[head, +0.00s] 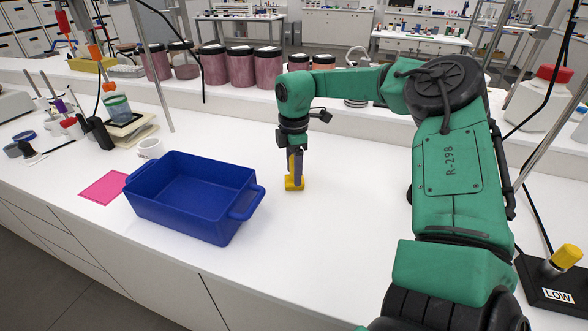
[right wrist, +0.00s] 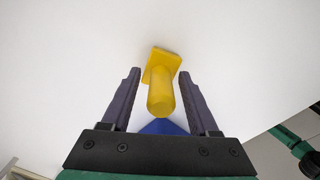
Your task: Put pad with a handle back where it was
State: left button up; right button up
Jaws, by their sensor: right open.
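The yellow pad with a handle (head: 294,184) stands on the white bench, right of the blue tub, its handle pointing up. My right gripper (head: 296,168) points straight down over it. In the right wrist view, the open fingers of that gripper (right wrist: 160,78) are on either side of the yellow handle, with a visible gap on each side. The square base of the pad (right wrist: 166,60) lies flat on the white surface beyond the handle. My left gripper is in neither view.
A blue tub (head: 190,232) with handles stands left of the pad, by a pink mat (head: 98,190). Several pigment jars (head: 240,68) line the back ledge. A black base marked LOW (head: 552,290) is at the right edge. The bench in front of the pad is clear.

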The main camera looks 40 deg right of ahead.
jog(key=shift+r, duration=0.55)
notch_tip(320, 180, up, 11)
jog(key=shift+r+b, duration=0.15)
jog(key=shift+b, duration=0.15)
